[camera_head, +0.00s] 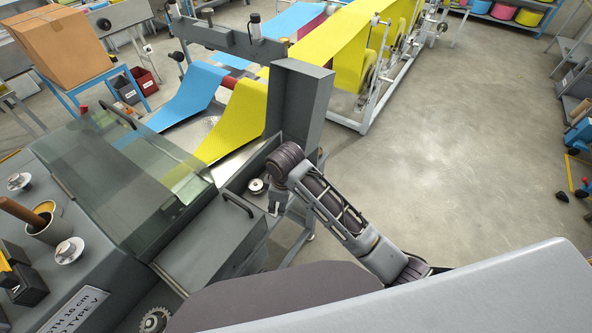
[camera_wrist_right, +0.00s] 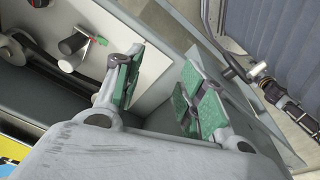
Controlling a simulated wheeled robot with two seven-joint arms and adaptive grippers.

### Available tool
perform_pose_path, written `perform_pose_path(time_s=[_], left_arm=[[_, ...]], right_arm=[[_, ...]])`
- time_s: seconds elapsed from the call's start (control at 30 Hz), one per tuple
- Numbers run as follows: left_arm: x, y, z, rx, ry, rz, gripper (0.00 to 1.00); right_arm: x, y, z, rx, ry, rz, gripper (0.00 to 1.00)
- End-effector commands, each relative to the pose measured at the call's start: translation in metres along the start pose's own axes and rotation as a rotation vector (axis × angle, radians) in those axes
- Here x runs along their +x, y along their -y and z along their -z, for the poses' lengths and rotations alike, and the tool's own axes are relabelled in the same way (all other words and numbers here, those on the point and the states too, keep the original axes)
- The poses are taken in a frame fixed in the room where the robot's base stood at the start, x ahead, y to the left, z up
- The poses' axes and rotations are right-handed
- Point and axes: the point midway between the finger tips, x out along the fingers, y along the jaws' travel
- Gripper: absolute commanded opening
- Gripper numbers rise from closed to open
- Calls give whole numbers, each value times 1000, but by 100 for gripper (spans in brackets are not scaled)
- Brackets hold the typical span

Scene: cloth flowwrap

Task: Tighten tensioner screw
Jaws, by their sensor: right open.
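My right gripper (camera_head: 275,206) reaches over the open box on the machine's right side, pointing down into it. In the right wrist view its green-padded fingers (camera_wrist_right: 162,92) are spread apart with nothing between them. A short metal peg (camera_wrist_right: 72,44) stands out from a pale plate, left of the fingers and apart from them. A small green and red mark (camera_wrist_right: 101,40) is beside it. I cannot tell for certain whether this peg is the tensioner screw. In the head view a round metal knob (camera_head: 257,186) sits in the box, beside the gripper. My left gripper is out of view.
A tall grey panel (camera_head: 299,105) stands behind the box. A clear cover (camera_head: 130,165) and a grey lid with a handle (camera_head: 215,235) lie to the left. Yellow cloth (camera_head: 235,120) and blue cloth (camera_head: 190,95) run into the machine.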

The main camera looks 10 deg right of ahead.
Motion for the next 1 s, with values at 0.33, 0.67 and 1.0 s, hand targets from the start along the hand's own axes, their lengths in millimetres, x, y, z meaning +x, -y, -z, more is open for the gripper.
perform_pose_path(time_s=[0.33,0.67,1.0], left_arm=[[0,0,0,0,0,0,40],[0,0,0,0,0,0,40],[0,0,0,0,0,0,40]], right_arm=[[-6,-23,24,-187,88,-6,40],[-15,-50,37,-344,191,-13,40],[-32,-86,42,-476,315,-20,40]])
